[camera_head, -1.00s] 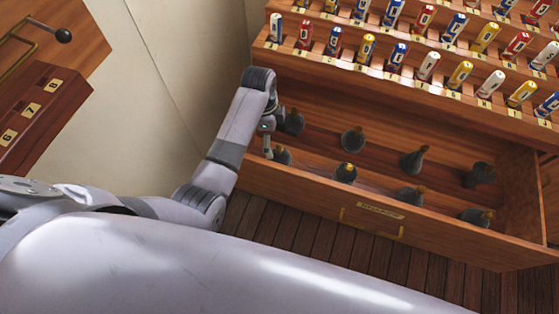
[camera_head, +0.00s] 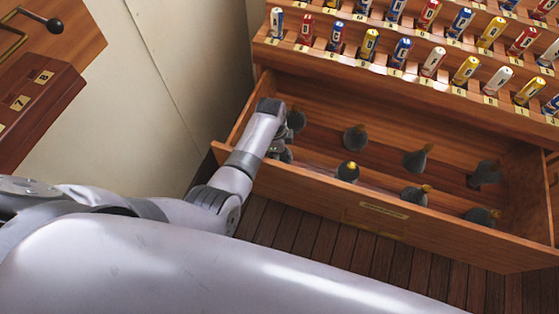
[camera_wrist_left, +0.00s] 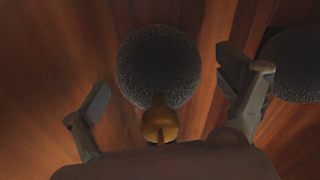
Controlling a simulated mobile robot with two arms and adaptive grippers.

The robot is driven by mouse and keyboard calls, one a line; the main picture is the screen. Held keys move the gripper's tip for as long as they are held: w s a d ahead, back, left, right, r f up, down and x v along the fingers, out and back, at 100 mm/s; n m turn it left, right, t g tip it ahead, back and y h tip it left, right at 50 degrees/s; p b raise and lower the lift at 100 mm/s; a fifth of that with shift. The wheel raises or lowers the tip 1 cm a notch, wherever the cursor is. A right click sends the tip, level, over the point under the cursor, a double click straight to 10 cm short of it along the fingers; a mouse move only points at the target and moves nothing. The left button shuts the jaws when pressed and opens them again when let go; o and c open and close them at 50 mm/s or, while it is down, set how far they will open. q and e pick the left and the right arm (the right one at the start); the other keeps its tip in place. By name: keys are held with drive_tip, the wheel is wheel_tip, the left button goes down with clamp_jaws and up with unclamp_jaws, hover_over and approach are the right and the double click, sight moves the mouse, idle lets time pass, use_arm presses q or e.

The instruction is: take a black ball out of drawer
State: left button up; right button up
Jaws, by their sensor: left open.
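The open wooden drawer (camera_head: 315,191) holds several dark balls with brass-coloured knobs, such as one ball (camera_head: 355,138) at the back and another (camera_head: 415,195) near the front. My left arm reaches into the drawer's left end. My left gripper (camera_wrist_left: 165,92) is open, with one finger on each side of a black ball (camera_wrist_left: 158,62); its brass knob (camera_wrist_left: 158,122) points toward the palm. I cannot tell whether the fingers touch the ball. In the head view the arm mostly hides this gripper. My right gripper is not in view.
A second ball (camera_wrist_left: 296,62) lies close beside the right finger in the wrist view. Stepped racks of rolled coloured flags (camera_head: 370,42) rise above the drawer. A numbered wooden box (camera_head: 35,100) and a lever (camera_head: 54,25) are at the left. A wall (camera_head: 165,70) stands left of the drawer.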

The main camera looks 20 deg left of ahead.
use_arm(q)
drive_tip(key=shift+c, duration=0.2)
drive_tip(key=c, duration=1.2)
drive_tip(key=shift+c, duration=0.4)
drive_tip(key=shift+r, duration=0.15)
